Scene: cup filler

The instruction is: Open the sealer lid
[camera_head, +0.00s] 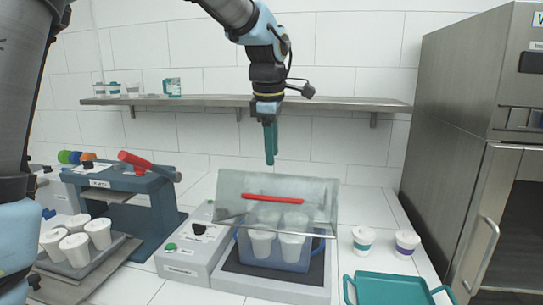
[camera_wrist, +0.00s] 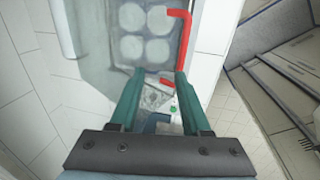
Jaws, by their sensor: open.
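The sealer lid (camera_head: 325,190) is a clear, greyish panel with a red bar handle (camera_head: 273,199) across it. In the wrist view the fingers (camera_wrist: 160,72) are spread with nothing held. The red handle (camera_wrist: 186,42) lies beyond them, partly behind the right finger, and round cup tops show through the lid (camera_wrist: 92,60).
A blue press with a red lever (camera_head: 135,160) stands left, beside a tray of white cups (camera_head: 100,268). Two lidded cups (camera_head: 407,243) and a teal tray (camera_head: 390,292) are at right. A shelf (camera_head: 340,102) runs behind my arm. A steel cabinet (camera_head: 450,130) stands far right.

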